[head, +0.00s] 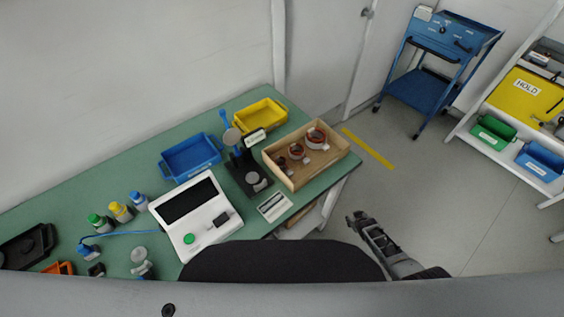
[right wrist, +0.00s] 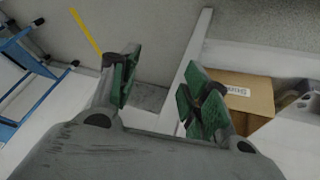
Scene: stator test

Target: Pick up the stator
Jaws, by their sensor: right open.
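Several ring-shaped stators with reddish-brown windings sit in a wooden tray (head: 335,160) at the right end of the green table. The largest stator (head: 316,138) is toward the tray's far right. A middle one (head: 296,151) and a smaller dark one (head: 281,163) lie to its left. My right gripper (head: 354,219) is beyond the table's right end, over the floor and apart from the tray. In the right wrist view its green-padded fingers (right wrist: 158,88) are spread and nothing is between them. My left gripper is not in view.
A white tester (head: 196,214), a black stand (head: 247,173), a blue bin (head: 191,158) and a yellow bin (head: 261,113) crowd the table left of the tray. A blue cart (head: 433,75) and a white shelf (head: 516,100) stand on the right. The floor between is clear.

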